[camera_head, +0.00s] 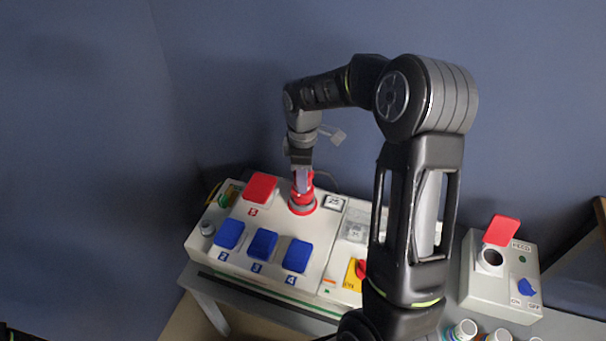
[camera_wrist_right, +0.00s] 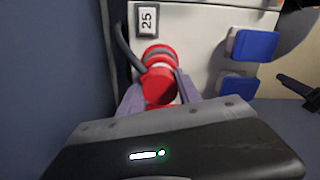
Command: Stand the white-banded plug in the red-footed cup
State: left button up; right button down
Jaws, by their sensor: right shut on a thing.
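My right gripper (camera_head: 303,176) comes down over the console and is shut on a red plug (camera_head: 306,187). The right wrist view also shows the plug (camera_wrist_right: 160,86) between the two grey fingers, with a dark cable at its left. The red-footed cup (camera_head: 303,209) is on the console directly below the plug. The plug looks upright and in line with the cup. I cannot tell how deep it sits, because the gripper and plug cover the opening. My left gripper is not in view.
The white console (camera_head: 318,273) carries a red cover (camera_head: 260,187), several blue covers (camera_head: 263,244) and a yellow switch plate (camera_head: 355,277). A second box (camera_head: 487,293) with a raised red flap (camera_head: 501,230) stands at the right. Several small jars (camera_head: 464,330) stand at the front right.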

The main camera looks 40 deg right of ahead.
jog(key=shift+f, duration=0.2)
dwell(0.3)
jog(key=shift+f+b, duration=0.5)
jog(key=shift+f, duration=0.15)
jog(key=c, duration=0.7)
grip_release()
jog(key=shift+r, duration=0.1)
jog(key=shift+c, duration=0.2)
notch_tip(320, 180, up, 8)
jog(key=shift+f, duration=0.1)
